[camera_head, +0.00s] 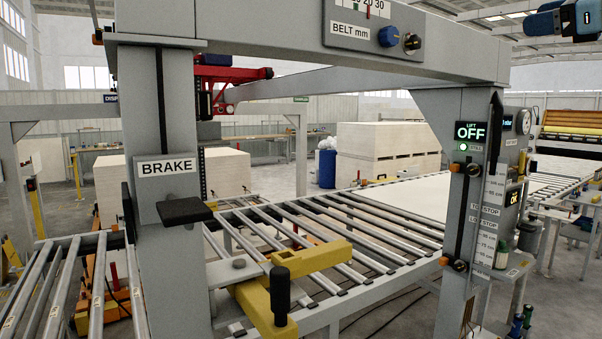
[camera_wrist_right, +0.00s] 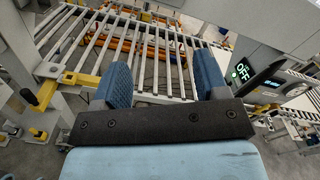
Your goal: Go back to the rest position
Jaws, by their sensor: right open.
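My right gripper (camera_head: 566,22) shows at the top right corner of the head view, partly cut off by the frame edge. In the right wrist view its two blue fingers (camera_wrist_right: 161,76) stand wide apart. Nothing is between them, and the roller conveyor shows beyond the gap. The gripper is in the air, apart from the grey gantry frame and its panel. My left gripper is in neither view.
A grey gantry frame (camera_head: 440,40) spans the roller conveyor (camera_head: 300,225). It carries a BRAKE lever (camera_head: 185,211), a yellow clamp (camera_head: 310,257) and a LIFT OFF display (camera_head: 472,132). Pale board stacks (camera_head: 385,150) stand behind.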

